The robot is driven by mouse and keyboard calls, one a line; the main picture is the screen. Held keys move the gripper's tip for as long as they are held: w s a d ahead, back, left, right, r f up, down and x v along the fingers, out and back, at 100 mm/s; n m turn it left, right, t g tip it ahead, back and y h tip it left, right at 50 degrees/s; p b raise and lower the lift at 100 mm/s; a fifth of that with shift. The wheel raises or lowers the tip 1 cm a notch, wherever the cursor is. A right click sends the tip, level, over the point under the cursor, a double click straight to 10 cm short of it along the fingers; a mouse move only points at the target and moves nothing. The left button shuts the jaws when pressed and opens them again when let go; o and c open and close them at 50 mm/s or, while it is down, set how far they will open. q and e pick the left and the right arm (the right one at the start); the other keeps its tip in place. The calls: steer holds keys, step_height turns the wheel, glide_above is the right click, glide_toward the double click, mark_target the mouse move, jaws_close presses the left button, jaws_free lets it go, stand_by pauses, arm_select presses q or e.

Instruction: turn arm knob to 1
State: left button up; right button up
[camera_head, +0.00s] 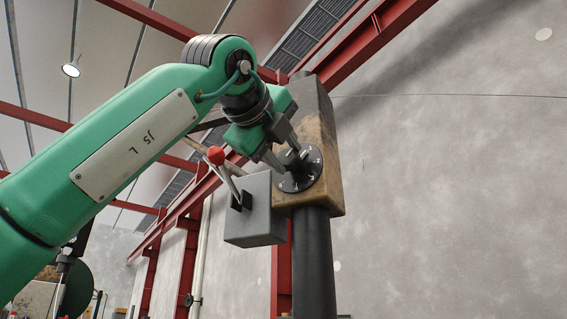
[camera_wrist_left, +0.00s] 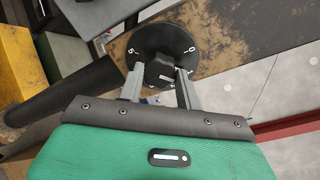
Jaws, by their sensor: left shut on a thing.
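The arm knob is a black knob on a round black dial (camera_head: 300,172) with white marks, on the front of a worn yellow-brown box (camera_head: 318,125) atop a dark post. In the left wrist view the knob (camera_wrist_left: 158,72) sits at the middle of the dial (camera_wrist_left: 150,38), whose white figures are partly hidden by the fingers. My left gripper (camera_head: 284,158) reaches in from the upper left, its two grey fingers at the knob. In the left wrist view the left gripper (camera_wrist_left: 158,88) is shut on the knob, one finger on each side. My right gripper is not in view.
A grey box (camera_head: 252,212) with a red-balled lever (camera_head: 216,156) stands just left of the dial, close under my left arm. The dark post (camera_head: 314,265) runs down below. Red beams stand behind. The space right of the post is clear up to a grey wall.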

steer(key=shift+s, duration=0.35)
arm_select(q)
steer(key=o, duration=1)
steer(key=shift+a, duration=0.1)
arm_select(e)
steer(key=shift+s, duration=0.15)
arm_select(q)
steer(key=shift+s, duration=0.15)
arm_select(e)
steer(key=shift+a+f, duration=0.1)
arm_select(q)
steer(key=shift+s+a, duration=0.15)
steer(key=shift+s, duration=0.15)
steer(key=b+v, duration=0.4)
steer(key=v, duration=0.9)
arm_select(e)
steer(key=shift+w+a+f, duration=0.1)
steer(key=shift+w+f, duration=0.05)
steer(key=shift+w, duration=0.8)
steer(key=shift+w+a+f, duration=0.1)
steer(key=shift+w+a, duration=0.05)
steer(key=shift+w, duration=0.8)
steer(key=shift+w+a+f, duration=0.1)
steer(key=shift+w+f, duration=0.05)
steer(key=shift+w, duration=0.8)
arm_select(q)
steer(key=shift+w, duration=0.1)
